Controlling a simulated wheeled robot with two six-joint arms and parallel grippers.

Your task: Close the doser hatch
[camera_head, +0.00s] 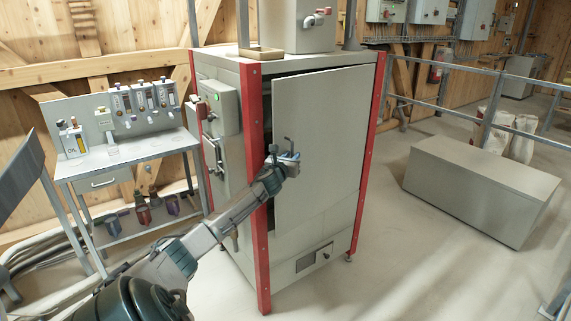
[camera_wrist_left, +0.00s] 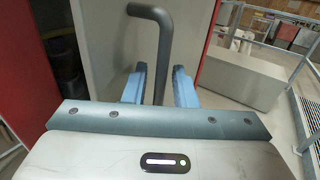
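The grey hatch door (camera_head: 318,145) is on the front of the grey cabinet with red corner posts. It stands ajar, its left edge out from the frame, with a dark gap along the top and left. In the left wrist view the door (camera_wrist_left: 105,40) shows beside the dark opening. A dark bent bar handle (camera_wrist_left: 162,45) sticks out from it. My left gripper (camera_head: 287,160) is at the door's left edge. Its blue fingertips (camera_wrist_left: 160,88) stand apart on both sides of the handle, with visible gaps. My right gripper is not in view.
A red corner post (camera_head: 256,190) stands just left of the gripper. A control box (camera_head: 217,107) is on the cabinet's left side. A workbench (camera_head: 120,157) stands at left. A long grey box (camera_head: 480,190) is at right, with clear floor before it.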

